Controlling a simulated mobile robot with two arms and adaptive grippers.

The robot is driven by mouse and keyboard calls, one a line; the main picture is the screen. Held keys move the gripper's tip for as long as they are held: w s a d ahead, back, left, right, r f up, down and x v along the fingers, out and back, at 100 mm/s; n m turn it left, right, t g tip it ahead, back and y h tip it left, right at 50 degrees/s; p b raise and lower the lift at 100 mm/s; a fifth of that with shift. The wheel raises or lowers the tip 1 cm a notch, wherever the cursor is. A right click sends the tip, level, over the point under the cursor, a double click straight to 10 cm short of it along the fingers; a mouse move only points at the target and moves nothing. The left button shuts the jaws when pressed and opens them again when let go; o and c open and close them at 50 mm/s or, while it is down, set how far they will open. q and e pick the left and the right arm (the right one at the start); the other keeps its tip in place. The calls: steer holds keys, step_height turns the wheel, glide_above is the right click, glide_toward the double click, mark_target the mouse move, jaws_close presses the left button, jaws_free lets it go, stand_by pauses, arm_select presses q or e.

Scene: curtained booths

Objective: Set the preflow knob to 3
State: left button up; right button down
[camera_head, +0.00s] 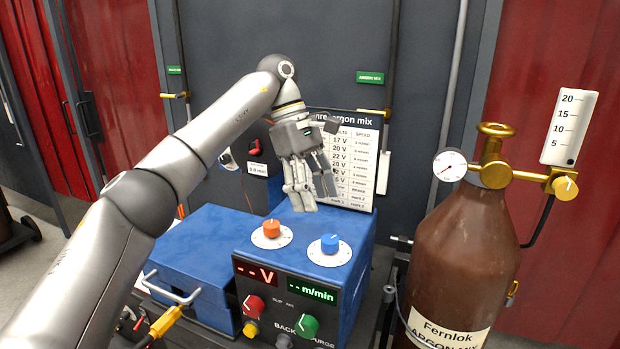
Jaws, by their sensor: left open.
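A blue welding machine (297,262) shows at the lower middle. On its top are an orange knob (271,229) and a blue knob (329,243), each on a white dial. On its black front panel are a red knob (254,305) and a green knob (308,325). I cannot read which knob is marked preflow; lettering near the green knob reads "BACK" and "PURGE". My left gripper (314,199) is open and empty, pointing down above the rear of the machine's top, apart from the knobs. My right gripper is out of view.
A brown gas cylinder (462,262) with a gauge (450,165) and a yellow regulator knob (566,187) stands at the right. A settings chart (352,165) stands behind my gripper. A blue box (200,257) with a handle sits left. Yellow connectors (165,321) lie low left.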

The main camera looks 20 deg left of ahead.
arm_select(q)
steer(key=shift+v, duration=1.6)
